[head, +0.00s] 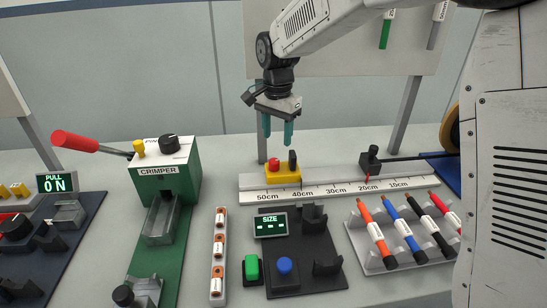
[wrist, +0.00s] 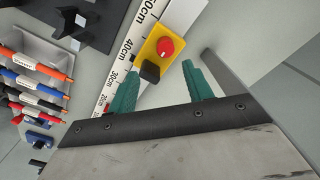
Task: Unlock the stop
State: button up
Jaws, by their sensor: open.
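The stop (head: 283,174) is a yellow block with a red knob (head: 274,164) and a black upright piece (head: 292,158). It sits on the measuring rail (head: 335,188) between the 50cm and 40cm marks. My gripper (head: 277,142) is open and empty, pointing down above the stop, apart from it. In the wrist view the stop (wrist: 157,50) shows beyond the two green fingertips (wrist: 158,78). The red knob (wrist: 165,47) has a white mark on it there, and the black piece lies nearer to my fingers.
A black clamp (head: 370,160) stands on the rail's right part, with a dark rod running right. A SIZE panel (head: 312,245) with buttons stands in front of the rail. A green crimper (head: 165,168) stands left.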

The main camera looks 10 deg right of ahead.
aim_at(274, 160)
jog(key=shift+w+a+f, duration=0.3)
jog(key=shift+a+f, duration=0.05)
jog(key=shift+f, duration=0.45)
notch_tip(274, 160, down, 7)
jog(key=c, duration=1)
